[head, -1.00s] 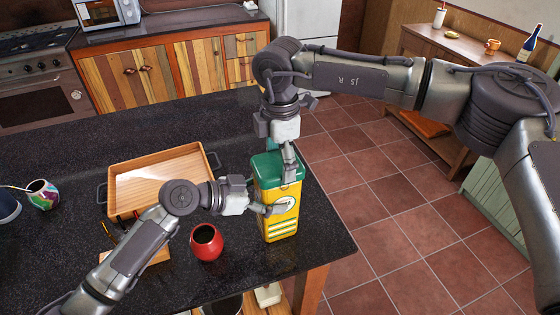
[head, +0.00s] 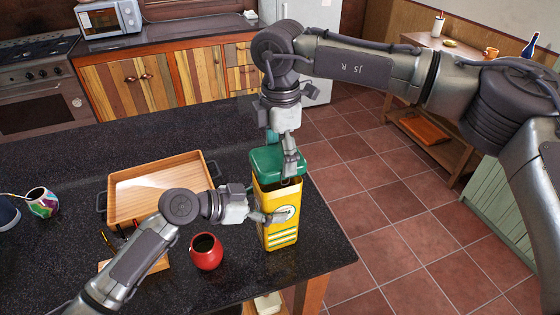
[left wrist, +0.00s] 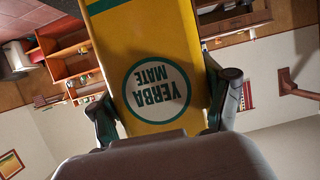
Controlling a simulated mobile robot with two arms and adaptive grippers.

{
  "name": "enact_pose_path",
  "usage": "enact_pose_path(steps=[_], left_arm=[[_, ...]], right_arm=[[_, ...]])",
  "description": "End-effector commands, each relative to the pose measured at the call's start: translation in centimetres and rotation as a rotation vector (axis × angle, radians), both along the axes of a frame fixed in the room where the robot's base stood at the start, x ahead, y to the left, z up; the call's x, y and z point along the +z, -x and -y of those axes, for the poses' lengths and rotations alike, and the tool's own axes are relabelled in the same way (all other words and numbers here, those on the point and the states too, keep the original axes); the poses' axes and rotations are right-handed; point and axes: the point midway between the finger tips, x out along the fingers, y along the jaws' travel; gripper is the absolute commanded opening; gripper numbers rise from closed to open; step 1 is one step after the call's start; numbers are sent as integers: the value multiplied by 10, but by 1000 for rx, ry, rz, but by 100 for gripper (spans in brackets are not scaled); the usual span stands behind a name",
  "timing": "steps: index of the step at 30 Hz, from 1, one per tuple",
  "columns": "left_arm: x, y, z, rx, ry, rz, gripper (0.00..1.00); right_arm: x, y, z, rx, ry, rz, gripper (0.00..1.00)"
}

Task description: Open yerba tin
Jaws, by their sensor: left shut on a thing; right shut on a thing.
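The yellow yerba tin (head: 283,236) stands upright near the right edge of the dark counter. Its green lid (head: 268,160) is raised and slightly tilted, and part of the tin's open top shows below it. My left gripper (head: 277,216) is shut on the tin's body. In the left wrist view, the tin (left wrist: 150,50) fills the space between the two fingers, its "YERBA MATE" label upside down. My right gripper (head: 290,170) points down from above and is shut on the lid. The lid's far side and the tin's contents are hidden.
A red cup (head: 206,257) stands close left of the tin, below my left wrist. A wooden tray (head: 140,160) with dark handles lies further left. A colourful mate cup (head: 43,204) is at the far left. The counter behind the tray is clear.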

Motion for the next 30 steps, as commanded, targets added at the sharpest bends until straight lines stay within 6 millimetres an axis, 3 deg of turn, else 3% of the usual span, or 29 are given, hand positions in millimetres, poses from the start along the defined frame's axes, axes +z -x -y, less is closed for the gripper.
enact_pose_path(steps=[1,8,9,13,23,30], left_arm=[[-8,2,-1,-2,-14,-8,16],[-7,2,-1,-2,-14,-8,16],[-7,2,-1,-2,-14,-8,80],[-6,1,-1,-2,-11,-6,100],[-2,1,-1,-1,-4,-2,100],[9,9,-27,2,-6,0,100]], right_arm=[[6,0,0,0,-2,2,45],[11,0,0,1,0,0,45],[11,0,0,1,0,0,45],[11,0,0,1,0,0,45],[11,0,0,0,0,0,45],[11,0,0,0,0,0,45]])
